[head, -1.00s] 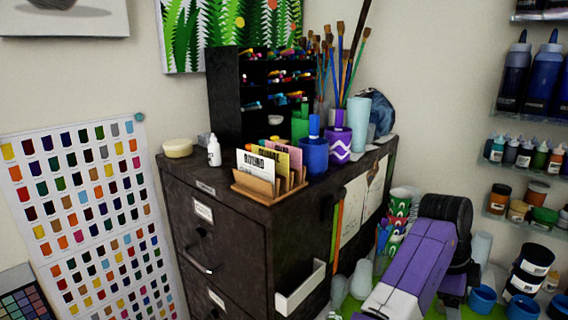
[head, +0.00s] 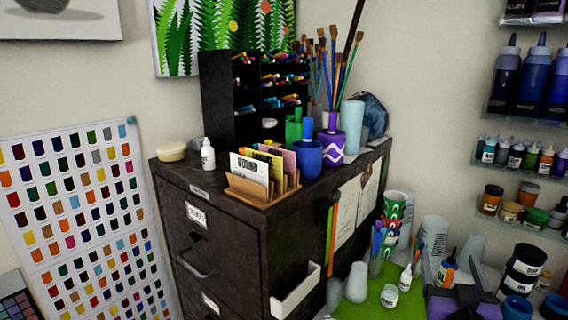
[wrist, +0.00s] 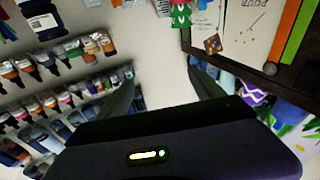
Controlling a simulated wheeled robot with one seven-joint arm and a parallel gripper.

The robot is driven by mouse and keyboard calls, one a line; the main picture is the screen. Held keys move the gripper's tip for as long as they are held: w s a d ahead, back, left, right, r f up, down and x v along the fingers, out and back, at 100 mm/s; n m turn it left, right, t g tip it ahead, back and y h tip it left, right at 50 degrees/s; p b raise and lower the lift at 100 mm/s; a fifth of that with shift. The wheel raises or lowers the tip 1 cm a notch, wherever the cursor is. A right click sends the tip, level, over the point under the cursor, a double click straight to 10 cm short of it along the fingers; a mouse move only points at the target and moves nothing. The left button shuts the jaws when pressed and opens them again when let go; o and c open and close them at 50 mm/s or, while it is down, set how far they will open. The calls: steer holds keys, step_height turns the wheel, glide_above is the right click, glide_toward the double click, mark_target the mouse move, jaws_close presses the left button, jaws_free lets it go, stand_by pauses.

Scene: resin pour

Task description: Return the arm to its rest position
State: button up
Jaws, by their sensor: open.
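My purple and black arm (head: 455,303) shows only at the bottom right edge of the head view, in front of the green mat. Its rest position is not marked by anything I can see. In the wrist view my gripper (wrist: 161,76) has two dark fingers spread wide apart. Nothing is between them but the pale wall behind. The wrist view looks tilted, with shelves of bottles on the left and the dark cabinet side at upper right.
A dark filing cabinet (head: 225,240) stands in the middle, with brushes, cups and a card holder (head: 262,190) on top. Shelves of bottles and jars (head: 520,160) line the right wall. Cups, bottles and jars stand around the green mat (head: 375,300).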

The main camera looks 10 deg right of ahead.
steer(key=s+a+f+n+t+y, duration=0.2)
steer(key=s+a+f+n+y, duration=0.15)
steer(key=s+a, duration=0.4)
steer(key=s+a+f+n+t+y, duration=0.1)
steer(key=s+a+f+n+y, duration=0.3)
steer(key=s+a, duration=0.35)
steer(key=s+a+f+g, duration=0.1)
steer(key=s+a, duration=0.2)
steer(key=s, duration=0.4)
steer(key=s+a+f+m+g+y, duration=0.1)
steer(key=s+a+f+g, duration=0.1)
steer(key=s, duration=0.5)
steer(key=s+a+f+m+g+y, duration=0.1)
steer(key=s+a+f, duration=0.1)
steer(key=s+a, duration=0.2)
steer(key=s, duration=0.3)
steer(key=shift+s+f+g, duration=0.15)
steer(key=shift+s+g, duration=0.15)
steer(key=shift+g, duration=0.1)
steer(key=shift+a+y, duration=0.1)
steer(key=shift+y, duration=0.15)
